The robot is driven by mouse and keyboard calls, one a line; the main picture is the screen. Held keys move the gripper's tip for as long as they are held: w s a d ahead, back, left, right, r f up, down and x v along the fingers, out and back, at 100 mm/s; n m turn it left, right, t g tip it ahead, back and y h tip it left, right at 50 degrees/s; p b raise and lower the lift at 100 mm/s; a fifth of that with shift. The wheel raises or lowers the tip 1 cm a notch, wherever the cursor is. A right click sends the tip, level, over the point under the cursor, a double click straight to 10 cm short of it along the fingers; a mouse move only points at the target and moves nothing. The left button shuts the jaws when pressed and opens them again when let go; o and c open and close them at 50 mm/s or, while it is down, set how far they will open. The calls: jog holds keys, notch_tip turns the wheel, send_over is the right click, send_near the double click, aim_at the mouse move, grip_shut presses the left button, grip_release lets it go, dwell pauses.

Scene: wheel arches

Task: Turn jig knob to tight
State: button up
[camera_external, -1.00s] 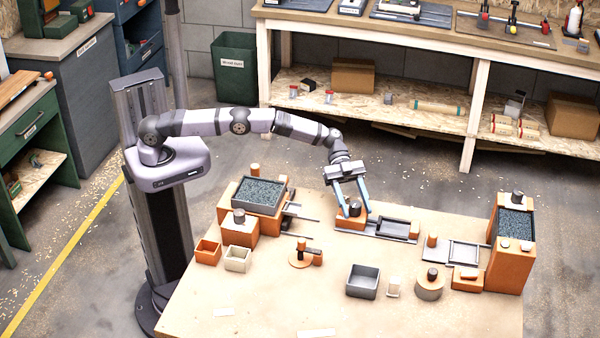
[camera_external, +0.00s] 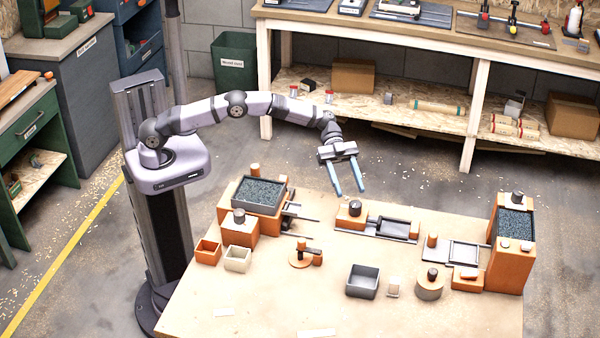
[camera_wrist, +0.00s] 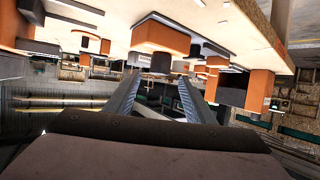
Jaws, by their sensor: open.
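My gripper (camera_external: 350,192) is open and empty, its two blue fingers pointing down, raised above and behind the back edge of the table. Below it sits an orange block with a dark knob (camera_external: 355,208) on top, at the left end of a grey rail fixture (camera_external: 390,227). The fingers are apart from this knob. Other dark knobs show on the left orange block (camera_external: 239,216), on a round base (camera_external: 432,273) and on the tall right-hand stand (camera_external: 517,198). I cannot tell any knob's setting. The wrist view shows the spread fingers (camera_wrist: 160,105) with nothing between them.
A pellet-filled tray (camera_external: 260,192) is at the left back. A shelf bench (camera_external: 400,112) stands behind.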

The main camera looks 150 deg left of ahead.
notch_tip(320, 180, up, 8)
jog(key=w+a+r+n+t+y+p, duration=0.1)
jog(key=w+a+r+n+y, duration=0.15)
jog(key=w, duration=0.25)
jog(key=w+a+r+n+t+y+p, duration=0.1)
jog(key=w+r+n+y, duration=0.15)
jog(key=w, duration=0.25)
jog(key=n+g+y+p, duration=0.5)
jog(key=n+g+y, duration=0.2)
jog(key=n+g, duration=0.6)
send_near(354, 204)
jog(key=x, duration=0.2)
jog(key=shift+w+a, duration=0.1)
jog(key=shift+a, duration=0.4)
jog(key=shift+f, duration=0.45)
jog(key=shift+p+x, duration=1.4)
jog(key=shift+x, duration=2.3)
